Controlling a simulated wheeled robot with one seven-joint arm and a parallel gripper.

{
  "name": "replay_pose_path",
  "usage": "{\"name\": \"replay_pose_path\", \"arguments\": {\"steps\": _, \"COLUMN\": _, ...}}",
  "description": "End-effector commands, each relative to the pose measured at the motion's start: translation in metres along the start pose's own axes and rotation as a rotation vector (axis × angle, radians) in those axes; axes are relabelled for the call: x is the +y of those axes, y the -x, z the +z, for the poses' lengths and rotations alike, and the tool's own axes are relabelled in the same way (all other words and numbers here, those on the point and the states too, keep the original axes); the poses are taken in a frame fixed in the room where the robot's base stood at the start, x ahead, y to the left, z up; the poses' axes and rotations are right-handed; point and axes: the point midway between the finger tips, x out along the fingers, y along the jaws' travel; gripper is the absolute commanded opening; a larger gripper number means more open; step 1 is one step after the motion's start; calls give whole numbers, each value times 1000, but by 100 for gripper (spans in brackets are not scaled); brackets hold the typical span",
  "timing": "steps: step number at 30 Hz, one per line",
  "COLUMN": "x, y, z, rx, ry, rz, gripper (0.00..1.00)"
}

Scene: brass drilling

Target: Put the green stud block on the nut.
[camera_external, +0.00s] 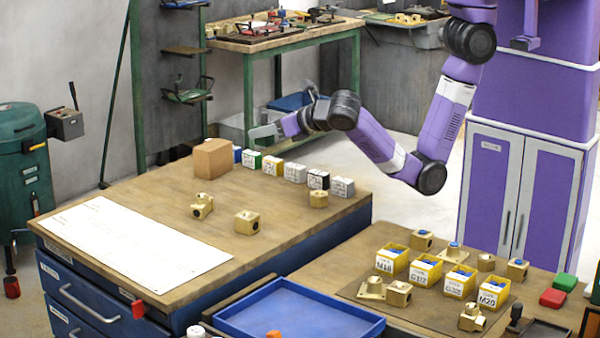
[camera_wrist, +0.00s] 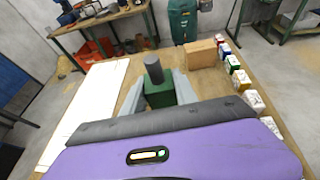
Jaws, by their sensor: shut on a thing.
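My gripper (camera_wrist: 159,88) is shut on the green stud block (camera_wrist: 160,97), a green block with a dark grey cylinder standing on top. The grey fingers lie on both sides of it in the wrist view. Brass pieces stand on the bench: one at left (camera_external: 202,206), one in the middle (camera_external: 247,222) and one at right (camera_external: 318,199). I cannot tell which is the nut. None shows in the wrist view.
A brown box (camera_external: 212,158) and a row of small boxes (camera_external: 295,172) stand along the bench's far edge. A white sheet (camera_external: 135,247) covers the left front. Yellow bins (camera_external: 425,268) and brass parts fill the right bench. Bare wood lies between the brass pieces.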

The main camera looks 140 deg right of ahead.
Motion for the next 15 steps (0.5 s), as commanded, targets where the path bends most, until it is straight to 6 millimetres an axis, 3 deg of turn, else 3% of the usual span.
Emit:
{"name": "replay_pose_path", "arguments": {"steps": 1, "x": -10, "y": 19, "z": 0, "rx": -7, "ry": -5, "rz": 4, "gripper": 0}}
{"name": "replay_pose_path", "arguments": {"steps": 6, "x": -54, "y": 65, "z": 1, "rx": -10, "ry": -22, "rz": -18, "gripper": 0}}
{"name": "replay_pose_path", "arguments": {"steps": 12, "x": -102, "y": 93, "z": 9, "rx": -4, "ry": -55, "rz": -70, "gripper": 0}}
{"name": "replay_pose_path", "arguments": {"steps": 15, "x": -115, "y": 99, "z": 12, "rx": 1, "ry": -66, "rz": -92, "gripper": 0}}
